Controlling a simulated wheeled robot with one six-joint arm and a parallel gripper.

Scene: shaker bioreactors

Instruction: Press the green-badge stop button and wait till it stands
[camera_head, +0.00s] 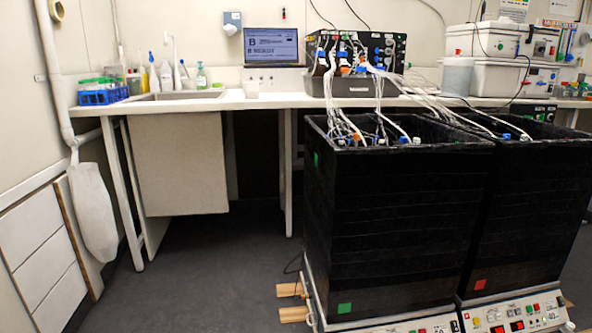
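Two tall black boxes stand side by side at the lower right. The right box (525,215) carries a red badge (481,284). Below the left box is a pale control panel (411,327), mostly cut off by the bottom edge; its stop button cannot be made out. The right box's control panel (515,312) shows several coloured buttons. My gripper is not in view. Whether the boxes are moving cannot be told.
A white bench (220,102) runs along the back with a sink, a laptop (271,46) and tubed equipment (355,60). Tubes and cables run down into both boxes. Wooden pieces (292,314) stick out left of the left box. Grey floor (200,275) is clear at left centre.

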